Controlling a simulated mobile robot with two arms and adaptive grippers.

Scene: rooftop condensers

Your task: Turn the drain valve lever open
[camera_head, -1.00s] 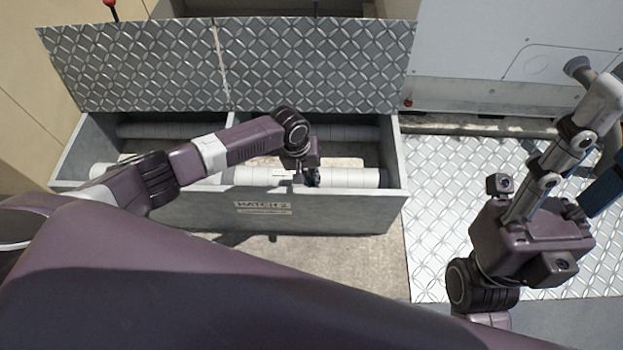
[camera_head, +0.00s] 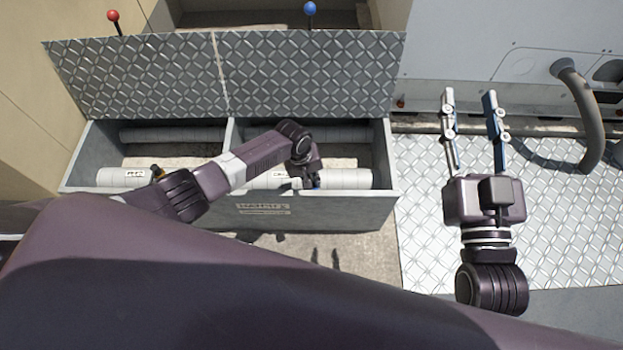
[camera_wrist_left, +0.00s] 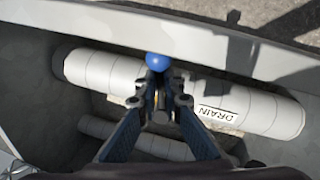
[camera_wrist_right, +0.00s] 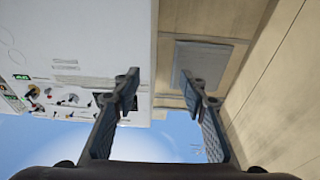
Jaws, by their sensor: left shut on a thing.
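The drain valve lever ends in a blue ball knob (camera_wrist_left: 158,62), which sits at the fingertips of my left gripper (camera_wrist_left: 158,85). The gripper is shut on the lever, and its fingers hide most of the lever and the valve body. Behind it runs a pale wrapped pipe (camera_wrist_left: 110,75) with a DRAIN label (camera_wrist_left: 215,114). In the head view my left gripper (camera_head: 313,183) reaches down into the right bay of the grey trough (camera_head: 340,211). My right gripper (camera_head: 470,105) is open and empty above the light tread plate at the right.
Raised tread-plate lids (camera_head: 310,75) stand behind the trough. A red-knobbed lever (camera_head: 113,16) and a blue-knobbed lever (camera_head: 310,9) rise beyond them. A labelled pipe (camera_head: 120,177) lies in the left bay. A grey hose (camera_head: 590,115) hangs at the right.

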